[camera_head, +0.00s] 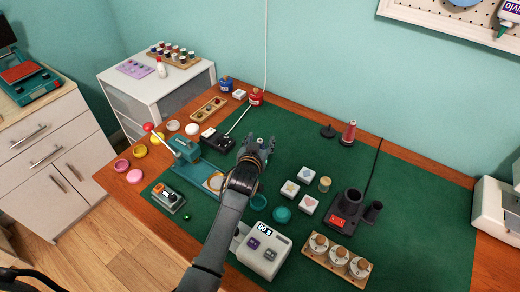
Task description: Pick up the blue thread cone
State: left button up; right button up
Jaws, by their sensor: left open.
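My left gripper (258,142) is open over the middle of the green mat, its arm reaching up from the bottom of the head view. A small pale spot shows between its fingers, too small and covered to name. I make out no clearly blue thread cone; the gripper and arm may hide it. A red thread cone (348,134) stands upright at the back of the mat, right of the gripper and apart from it. A small dark stand (328,131) is beside that cone. My right gripper is not in view.
The green mat (420,200) is mostly clear at right. Right of my arm are patterned white blocks (308,205), a black device with a red panel (346,210) and a wooden tray (318,262) of round jars. A teal press (186,150) stands left. A white device (264,250) is near the arm.

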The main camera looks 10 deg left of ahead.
pick_arm(q)
grip_shut()
dwell(0.4)
